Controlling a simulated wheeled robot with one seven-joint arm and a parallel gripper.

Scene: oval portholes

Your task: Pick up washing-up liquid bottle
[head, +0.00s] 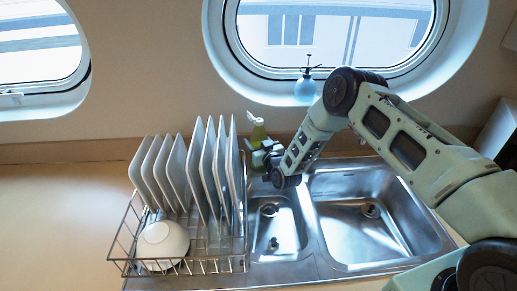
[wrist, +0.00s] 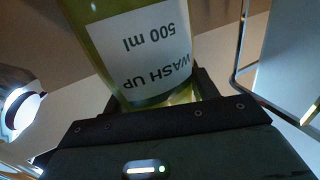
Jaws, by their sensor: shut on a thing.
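The washing-up liquid bottle (head: 258,133) is yellow-green with a pale cap and stands out just above my gripper (head: 262,154), behind the sink and right of the plates. In the wrist view the bottle (wrist: 105,48) fills the top middle, its white label reading "WASH UP 500 ml" upside down. My gripper (wrist: 155,100) is shut on the bottle near its lower end. The bottle's lower part is hidden by the gripper in the head view. I cannot tell whether its base touches the counter.
A wire dish rack (head: 127,240) with several upright plates (head: 192,165) and a white bowl (head: 163,241) stands close left of the gripper. A steel sink (head: 345,262) with two basins lies in front and right. A blue spray bottle (head: 305,88) stands on the porthole ledge. Counter at left is clear.

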